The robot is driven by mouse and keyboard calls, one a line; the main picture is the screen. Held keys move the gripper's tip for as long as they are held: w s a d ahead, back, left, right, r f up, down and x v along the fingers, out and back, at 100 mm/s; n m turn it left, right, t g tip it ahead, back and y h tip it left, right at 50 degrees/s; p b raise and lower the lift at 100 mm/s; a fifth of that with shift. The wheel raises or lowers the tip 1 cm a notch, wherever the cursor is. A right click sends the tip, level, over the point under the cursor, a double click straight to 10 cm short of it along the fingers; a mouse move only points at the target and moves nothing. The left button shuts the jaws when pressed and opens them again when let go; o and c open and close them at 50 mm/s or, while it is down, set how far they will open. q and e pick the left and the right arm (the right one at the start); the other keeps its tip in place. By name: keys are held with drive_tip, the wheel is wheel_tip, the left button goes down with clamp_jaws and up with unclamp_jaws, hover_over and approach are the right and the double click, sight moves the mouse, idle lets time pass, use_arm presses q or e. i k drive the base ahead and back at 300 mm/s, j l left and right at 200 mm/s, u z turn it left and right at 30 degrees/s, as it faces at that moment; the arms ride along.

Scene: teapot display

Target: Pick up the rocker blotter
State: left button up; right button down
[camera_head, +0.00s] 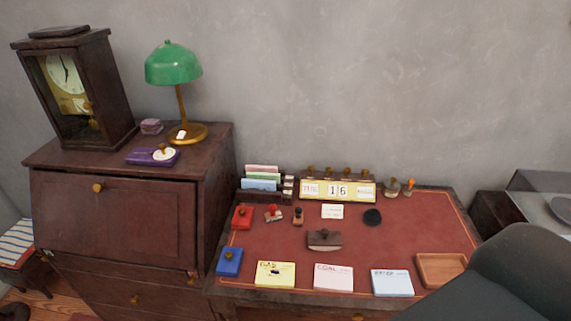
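The rocker blotter (324,240) lies on the red desk top (420,232), near its middle. It is a small dark brown block with a knob on top and a paler lower side. Nothing touches it from above. Neither of my grippers shows in the head view. A large dark rounded shape, which looks like part of my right arm, covers the lower right corner and hides the desk's front right corner.
Yellow (275,273), pink (333,277) and blue (392,282) pads line the front edge. A wooden tray (441,284) sits front right. Blue (230,261) and red (242,217) boxes stand left. A calendar (337,190) and small stamps stand behind. Desk space right of the blotter is clear.

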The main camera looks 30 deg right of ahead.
sight(325, 239)
drive_tip(key=z, duration=1.2)
